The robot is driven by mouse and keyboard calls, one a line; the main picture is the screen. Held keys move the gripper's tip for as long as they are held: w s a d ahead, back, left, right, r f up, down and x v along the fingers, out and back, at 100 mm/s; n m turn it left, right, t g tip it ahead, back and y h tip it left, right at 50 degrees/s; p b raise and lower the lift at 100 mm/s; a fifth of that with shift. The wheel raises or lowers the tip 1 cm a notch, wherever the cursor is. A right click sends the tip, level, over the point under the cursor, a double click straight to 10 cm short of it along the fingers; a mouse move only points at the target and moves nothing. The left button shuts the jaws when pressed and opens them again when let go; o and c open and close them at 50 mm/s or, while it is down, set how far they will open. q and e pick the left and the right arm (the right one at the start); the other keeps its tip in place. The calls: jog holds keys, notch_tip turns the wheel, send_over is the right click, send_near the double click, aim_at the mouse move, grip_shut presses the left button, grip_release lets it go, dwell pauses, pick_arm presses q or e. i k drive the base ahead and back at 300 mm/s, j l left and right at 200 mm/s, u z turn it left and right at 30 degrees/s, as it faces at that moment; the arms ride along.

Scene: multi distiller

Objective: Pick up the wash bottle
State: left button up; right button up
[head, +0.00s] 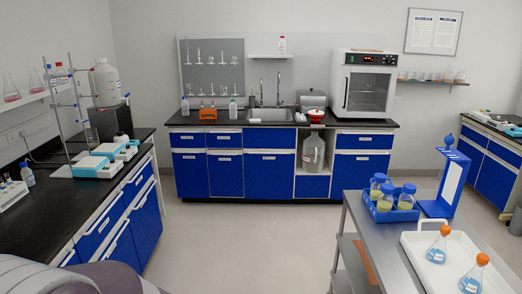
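I cannot tell for certain which bottle is the wash bottle. A small white bottle with a dark blue top (27,175) stands upright on the left bench near its left edge. Two more small bottles stand on the back counter left of the sink: a blue-topped one (185,107) and a pale one (233,109). Neither of my grippers is in view. A grey part of my own body shows at the bottom left.
The left bench (50,220) also holds a tube rack (12,196) and white-and-teal devices (90,166). A metal cart (375,250) at the right carries a blue crate (393,213) and a white tray (425,275) with flasks. The middle floor is clear.

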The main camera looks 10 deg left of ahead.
aim_at(233, 107)
jog(key=i+j+u, duration=0.3)
jog(key=i+u, duration=0.15)
jog(key=i, duration=0.25)
jog(key=i+j+u, duration=0.1)
jog(key=i+u, duration=0.3)
jog(key=i, duration=2.95)
jog(key=i+z, duration=0.15)
jog(key=i, duration=0.25)
jog(key=i+j+z, duration=0.15)
jog(key=i, duration=0.3)
jog(key=i+j+z, duration=0.15)
jog(key=i, duration=0.25)
jog(key=i+j+z, duration=0.15)
jog(key=i, duration=0.25)
